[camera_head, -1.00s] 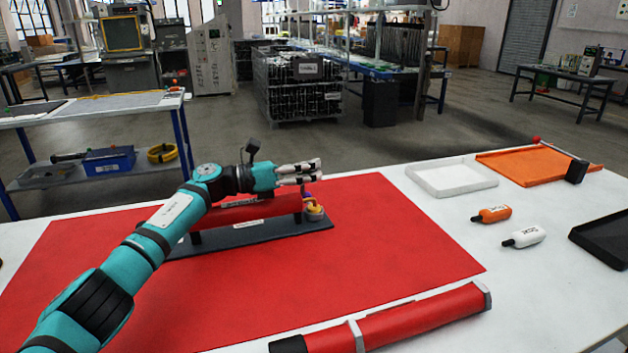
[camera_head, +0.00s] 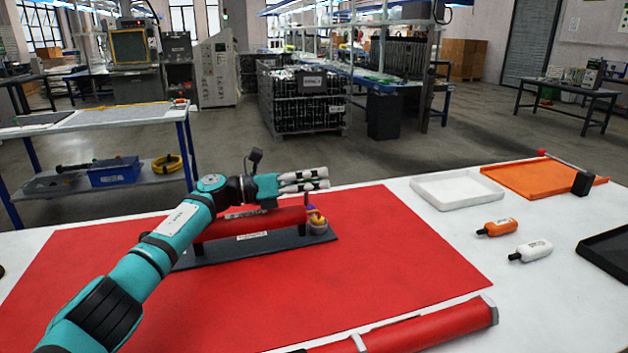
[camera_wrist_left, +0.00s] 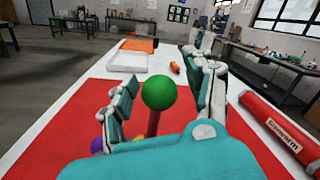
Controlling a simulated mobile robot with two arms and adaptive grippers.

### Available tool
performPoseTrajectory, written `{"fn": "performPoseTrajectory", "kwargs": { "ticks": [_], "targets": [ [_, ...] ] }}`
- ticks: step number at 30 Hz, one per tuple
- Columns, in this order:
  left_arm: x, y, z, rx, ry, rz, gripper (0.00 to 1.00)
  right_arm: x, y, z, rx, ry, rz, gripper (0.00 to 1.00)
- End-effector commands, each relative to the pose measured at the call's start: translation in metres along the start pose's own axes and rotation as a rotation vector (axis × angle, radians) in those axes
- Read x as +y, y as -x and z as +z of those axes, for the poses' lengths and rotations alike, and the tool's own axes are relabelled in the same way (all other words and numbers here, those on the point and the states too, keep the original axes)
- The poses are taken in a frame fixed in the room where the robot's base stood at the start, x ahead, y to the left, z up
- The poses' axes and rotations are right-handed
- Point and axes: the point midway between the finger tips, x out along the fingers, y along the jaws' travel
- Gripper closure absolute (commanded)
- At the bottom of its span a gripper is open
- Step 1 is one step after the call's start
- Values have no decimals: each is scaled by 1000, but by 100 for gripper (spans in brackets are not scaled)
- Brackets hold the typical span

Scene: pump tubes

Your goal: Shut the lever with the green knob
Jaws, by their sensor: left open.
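The green knob (camera_wrist_left: 158,92) shows in the left wrist view on top of a brown lever stem (camera_wrist_left: 153,123). It stands between the spread fingers of my left gripper (camera_wrist_left: 163,95), with a gap to each finger. In the head view my left gripper (camera_head: 303,180) is above the right end of a red tube (camera_head: 252,224) on a dark base plate (camera_head: 245,247). A yellow fitting with a purple part (camera_head: 317,220) sits at that end. The knob is hidden by the gripper in the head view. My right gripper is not in view.
A second red tube (camera_head: 430,327) lies at the table's front. A white tray (camera_head: 457,190), an orange tray (camera_head: 545,178), an orange bottle (camera_head: 497,228), a white bottle (camera_head: 531,251) and a black tray (camera_head: 607,251) are on the right. The red mat (camera_head: 400,265) is clear right of the fitting.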

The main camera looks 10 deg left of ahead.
Motion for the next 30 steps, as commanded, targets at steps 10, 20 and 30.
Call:
{"fn": "performPoseTrajectory", "kwargs": {
  "ticks": [10,20,30],
  "targets": [
    [1,21,0,-1,0,2,47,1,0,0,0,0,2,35],
    [1,90,-1,0,0,3,47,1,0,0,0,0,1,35],
    [0,120,0,0,0,0,47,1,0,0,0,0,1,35]
  ]
}}
